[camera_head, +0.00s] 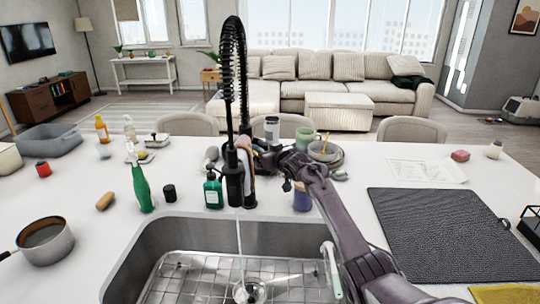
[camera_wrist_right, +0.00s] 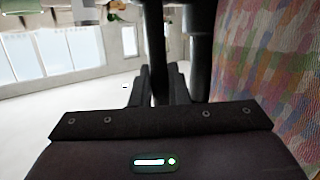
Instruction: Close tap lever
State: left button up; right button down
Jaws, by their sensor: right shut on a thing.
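The black tap (camera_head: 234,170) with its spring hose stands upright behind the sink, and a thin stream of water (camera_head: 239,240) runs from it into the basin. My right arm reaches in from the lower right, and my right gripper (camera_head: 262,160) is at the tap's right side. In the right wrist view the two dark fingers (camera_wrist_right: 159,88) are close together around a narrow dark bar, which appears to be the tap lever (camera_wrist_right: 155,45). The tap's dark column (camera_wrist_right: 200,50) is just right of it. The lever is mostly hidden in the head view. My left gripper is out of view.
The sink (camera_head: 175,235) holds a wire rack. A green soap bottle (camera_head: 213,190), a green spray bottle (camera_head: 141,186) and a black cup (camera_head: 169,192) stand left of the tap. A pot (camera_head: 45,241) is at far left, and a dark mat (camera_head: 440,230) lies right.

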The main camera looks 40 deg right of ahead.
jog(key=shift+w+d+r+g, duration=0.2)
jog(key=shift+d+g, duration=0.05)
jog(key=shift+g, duration=0.05)
jog(key=shift+w+m, duration=0.1)
jog(key=shift+m, duration=0.2)
jog(key=shift+d+f, duration=0.1)
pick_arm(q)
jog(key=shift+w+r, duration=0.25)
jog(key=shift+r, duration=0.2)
pick_arm(e)
jog(key=c, duration=1.4)
grip_release()
jog(key=shift+w+f, duration=0.1)
jog(key=shift+s, duration=0.55)
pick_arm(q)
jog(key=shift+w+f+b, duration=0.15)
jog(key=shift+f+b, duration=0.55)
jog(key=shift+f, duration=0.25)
pick_arm(e)
jog(key=shift+r+v, duration=0.1)
jog(key=shift+v, duration=1.6)
jog(key=shift+r+v, duration=0.15)
jog(key=shift+v, duration=1.55)
